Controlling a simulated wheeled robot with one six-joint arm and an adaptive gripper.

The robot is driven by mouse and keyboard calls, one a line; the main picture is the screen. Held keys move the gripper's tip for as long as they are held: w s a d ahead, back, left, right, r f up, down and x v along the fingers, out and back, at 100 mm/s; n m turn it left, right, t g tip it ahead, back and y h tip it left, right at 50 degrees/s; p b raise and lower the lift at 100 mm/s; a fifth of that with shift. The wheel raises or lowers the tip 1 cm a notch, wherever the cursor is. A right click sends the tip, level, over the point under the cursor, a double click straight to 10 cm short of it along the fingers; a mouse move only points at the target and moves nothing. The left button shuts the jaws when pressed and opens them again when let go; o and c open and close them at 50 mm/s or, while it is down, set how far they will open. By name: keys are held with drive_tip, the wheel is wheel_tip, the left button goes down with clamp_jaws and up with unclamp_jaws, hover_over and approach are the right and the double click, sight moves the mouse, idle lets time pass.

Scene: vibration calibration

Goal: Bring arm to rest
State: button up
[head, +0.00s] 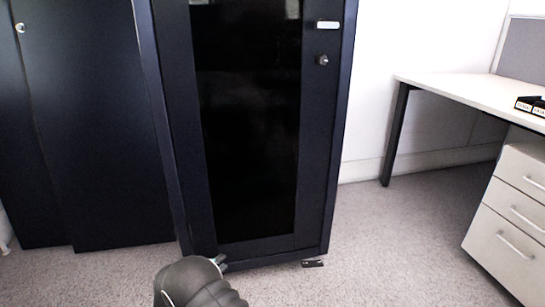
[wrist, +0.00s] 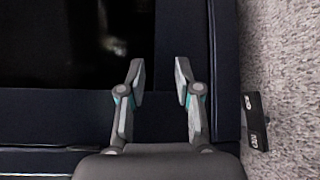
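My gripper (wrist: 160,84) shows in the wrist view with its two fingers spread apart and nothing between them. It faces the lower part of a dark cabinet door with a black glass panel (wrist: 60,40). In the head view my dark grey arm rises at the bottom centre, and the gripper there is mostly hidden behind it, in front of the cabinet's (head: 318,180) base. I cannot tell whether the fingers touch the cabinet.
A small black object (head: 313,263) lies on the carpet at the cabinet's lower right corner; it also shows in the wrist view (wrist: 255,122). A white desk (head: 450,90) and a drawer unit (head: 510,220) stand at right. Carpet (head: 400,235) between is clear.

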drive_tip(key=d+r+m+g+h+p, duration=0.2)
drive_tip(key=d+r+m+g, duration=0.3)
drive_tip(key=d+r, duration=0.95)
drive_tip(key=s+d+r+m+g+y+p, duration=0.1)
drive_tip(key=s+d+r+g, duration=0.25)
drive_tip(key=d+r, duration=0.35)
drive_tip(key=s+d+r+m+g+y+p, duration=0.1)
drive_tip(key=s+d+r+m+g, duration=0.1)
drive_tip(key=s+d+r, duration=0.45)
drive_tip(key=s+d+r+m+y+p, duration=0.2)
drive_tip(key=s+d+r+y, duration=0.3)
drive_tip(key=s+r, duration=0.55)
drive_tip(key=s+d+r+m+t+y+p, duration=0.1)
drive_tip(key=s+r+m+t+y+p, duration=0.1)
drive_tip(key=s, duration=1.4)
wheel_tip(320, 180, up, 3)
drive_tip(key=shift+s+d+f+m+y+p, duration=0.15)
drive_tip(key=shift+s+m+y+p, duration=0.35)
drive_tip(key=shift+y, duration=0.7)
